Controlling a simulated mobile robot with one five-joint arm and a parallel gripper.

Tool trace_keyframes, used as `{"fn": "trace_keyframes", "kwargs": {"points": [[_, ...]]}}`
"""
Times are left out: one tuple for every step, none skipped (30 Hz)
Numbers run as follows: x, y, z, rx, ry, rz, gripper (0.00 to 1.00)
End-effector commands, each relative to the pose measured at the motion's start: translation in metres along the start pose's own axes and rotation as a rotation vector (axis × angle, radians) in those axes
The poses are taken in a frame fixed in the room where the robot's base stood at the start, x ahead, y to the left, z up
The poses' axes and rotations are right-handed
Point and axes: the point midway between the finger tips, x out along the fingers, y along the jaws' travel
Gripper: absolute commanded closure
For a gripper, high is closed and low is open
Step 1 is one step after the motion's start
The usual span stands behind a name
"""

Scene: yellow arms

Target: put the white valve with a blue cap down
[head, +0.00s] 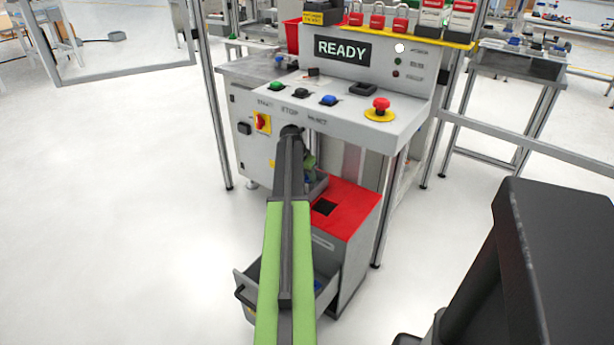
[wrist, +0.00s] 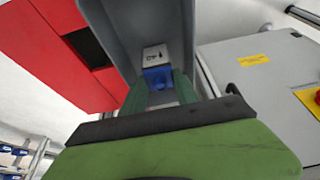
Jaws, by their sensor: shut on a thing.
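The white valve with a blue cap (wrist: 157,72) is between the green fingers of my gripper (wrist: 160,88) in the wrist view. Its white body with dark marks points away from me and its blue part is nearest the fingers. My gripper is shut on it. A grey bin or drawer (wrist: 113,24) lies behind and around the valve in that view; I cannot tell whether the valve touches it. In the head view my gripper (head: 309,164) is small and partly behind my arm, below the console, and the valve is hard to make out there.
A red-topped cabinet (head: 353,208) stands under the console, with an open lower drawer (head: 255,287) at its left. The grey console (head: 345,115) has buttons, a red emergency stop (head: 380,106) and a READY sign (head: 342,50). Metal posts frame it. The floor (head: 130,220) at left is clear.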

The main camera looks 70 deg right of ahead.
Motion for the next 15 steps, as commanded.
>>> {"fn": "trace_keyframes", "kwargs": {"points": [[-0.0002, -0.0001, -0.0001, 0.000, 0.001, 0.000, 1.00], [0.0002, -0.0002, 0.0002, 0.000, 0.001, 0.000, 1.00], [0.0016, -0.0002, 0.0007, 0.000, 0.001, 0.000, 1.00], [0.0029, -0.0003, 0.0013, 0.000, 0.001, 0.000, 1.00], [0.0040, -0.0003, 0.0017, 0.000, 0.001, 0.000, 1.00], [0.0052, -0.0003, 0.0022, 0.000, 0.001, 0.000, 1.00], [0.0035, -0.0003, 0.0016, 0.000, 0.001, 0.000, 0.60], [0.0031, -0.0003, 0.0015, 0.000, 0.001, 0.000, 0.56], [0.0031, -0.0004, 0.0014, 0.000, 0.001, 0.000, 0.51], [0.0030, -0.0004, 0.0014, 0.000, 0.001, 0.000, 0.47], [0.0030, -0.0004, 0.0015, 0.000, 0.001, 0.000, 0.43], [0.0030, -0.0005, 0.0015, 0.000, 0.002, 0.000, 0.42], [0.0030, -0.0005, 0.0015, 0.000, 0.002, 0.000, 0.42], [0.0030, -0.0006, 0.0015, 0.000, 0.002, 0.000, 0.42], [0.0029, -0.0006, 0.0015, 0.000, 0.002, 0.000, 0.42]]}}
